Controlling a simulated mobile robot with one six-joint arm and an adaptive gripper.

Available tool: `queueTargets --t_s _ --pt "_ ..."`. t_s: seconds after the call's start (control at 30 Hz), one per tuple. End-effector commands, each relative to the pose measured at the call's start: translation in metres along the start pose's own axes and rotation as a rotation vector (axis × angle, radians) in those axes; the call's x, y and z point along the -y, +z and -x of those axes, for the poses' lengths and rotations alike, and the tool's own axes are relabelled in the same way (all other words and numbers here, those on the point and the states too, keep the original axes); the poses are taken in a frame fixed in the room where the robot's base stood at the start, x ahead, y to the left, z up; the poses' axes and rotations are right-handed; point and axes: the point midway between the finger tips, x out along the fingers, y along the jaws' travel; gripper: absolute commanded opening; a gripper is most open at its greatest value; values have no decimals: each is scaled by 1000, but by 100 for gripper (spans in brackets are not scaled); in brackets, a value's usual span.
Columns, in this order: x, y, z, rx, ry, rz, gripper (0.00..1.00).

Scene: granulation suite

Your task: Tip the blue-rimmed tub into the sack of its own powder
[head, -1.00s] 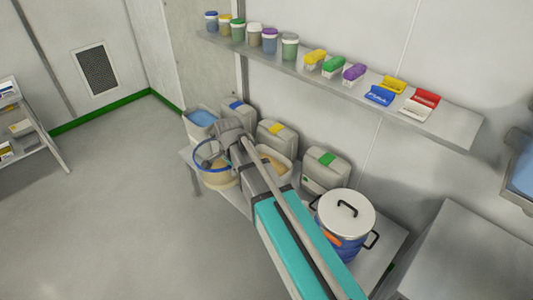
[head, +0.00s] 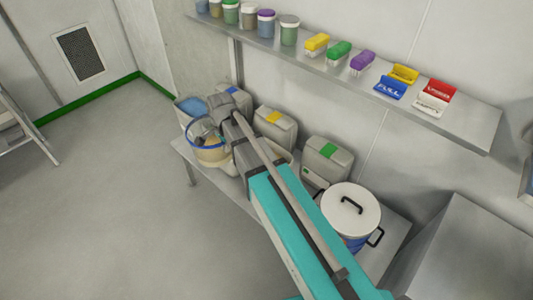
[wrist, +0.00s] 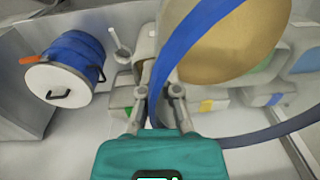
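The blue-rimmed tub (head: 209,158), clear-walled with tan powder inside, hangs from my gripper (head: 222,118) at the left end of the low bench. In the wrist view its blue rim (wrist: 182,42) passes between my gripper's fingers (wrist: 160,98), which are closed on it; tan powder (wrist: 232,45) shows inside. The tub looks roughly upright; I cannot tell any slight tilt. An open sack of blue powder (head: 190,106) stands just behind the tub. Another sack (head: 284,157) with tan contents is mostly hidden behind my arm.
Canisters with yellow (head: 275,128) and green (head: 327,160) labels stand along the wall; a blue-labelled one is partly hidden. A white-lidded blue drum (head: 351,208) stands at the bench's right. A wall shelf (head: 430,118) with jars and signs runs above.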

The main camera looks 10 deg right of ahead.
Motion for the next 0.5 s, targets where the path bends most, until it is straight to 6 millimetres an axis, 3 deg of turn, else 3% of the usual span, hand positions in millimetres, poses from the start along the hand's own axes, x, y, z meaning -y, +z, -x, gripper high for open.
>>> queueTargets --t_s 0.27,0.5 --pt "0 -2 0 0 -1 -3 0" --pt "2 -6 -13 -2 -2 -24 0"
